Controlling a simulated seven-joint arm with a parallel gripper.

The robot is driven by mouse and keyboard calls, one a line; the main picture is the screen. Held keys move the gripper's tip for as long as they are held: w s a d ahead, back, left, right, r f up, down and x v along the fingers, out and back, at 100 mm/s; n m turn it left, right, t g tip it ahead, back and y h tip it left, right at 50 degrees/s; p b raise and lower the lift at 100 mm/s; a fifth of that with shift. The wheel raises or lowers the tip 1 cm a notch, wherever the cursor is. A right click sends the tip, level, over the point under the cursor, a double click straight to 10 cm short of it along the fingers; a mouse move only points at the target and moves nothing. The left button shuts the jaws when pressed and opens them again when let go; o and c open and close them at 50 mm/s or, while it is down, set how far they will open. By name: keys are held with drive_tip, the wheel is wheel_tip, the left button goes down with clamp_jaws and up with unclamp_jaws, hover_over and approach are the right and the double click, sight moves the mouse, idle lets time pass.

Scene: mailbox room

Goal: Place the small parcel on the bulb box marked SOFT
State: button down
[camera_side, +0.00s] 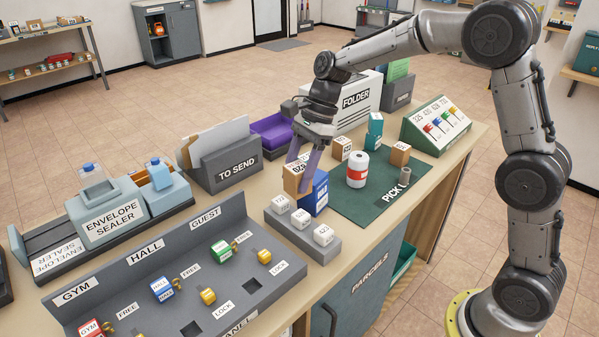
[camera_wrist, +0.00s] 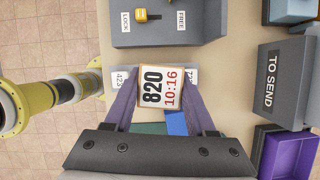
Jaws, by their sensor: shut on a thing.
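My gripper (camera_side: 303,162) is shut on a small cardboard parcel (camera_side: 293,181). In the wrist view the parcel (camera_wrist: 162,87) sits between the two purple fingers (camera_wrist: 160,90), its label facing up and reading 820 and 10:16. Part of a blue box (camera_wrist: 176,122) also shows beside the fingers in the wrist view. I cannot read SOFT on any box, and cannot tell whether the parcel touches the blue box.
A grey block (camera_side: 330,255) with three white numbered cubes is in front. On the green mat (camera_side: 362,207) stand a white roll (camera_side: 357,172), a teal box (camera_side: 375,130) and other small boxes. The TO SEND holder (camera_side: 232,168) and purple tray (camera_side: 270,127) are behind.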

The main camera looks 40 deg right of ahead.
drive_tip(key=s+d+r+m+t, duration=0.1)
drive_tip(key=s+d+r+m, duration=0.2)
drive_tip(key=s+d+r, duration=0.65)
drive_tip(key=w+f, duration=0.2)
drive_tip(key=w, duration=0.2)
drive_tip(key=w+f, duration=0.3)
drive_tip(key=w, duration=0.2)
drive_tip(key=w+f, duration=0.2)
drive_tip(key=w, duration=0.2)
drive_tip(key=shift+w+a+f, duration=0.1)
drive_tip(key=shift+w+f, duration=0.05)
drive_tip(key=shift+w, duration=0.1)
drive_tip(key=shift+w+f, duration=0.15)
drive_tip(key=shift+f, duration=1.55)
drive_tip(key=shift+h, duration=0.3)
drive_tip(key=shift+f, duration=0.4)
drive_tip(key=shift+f, duration=0.1)
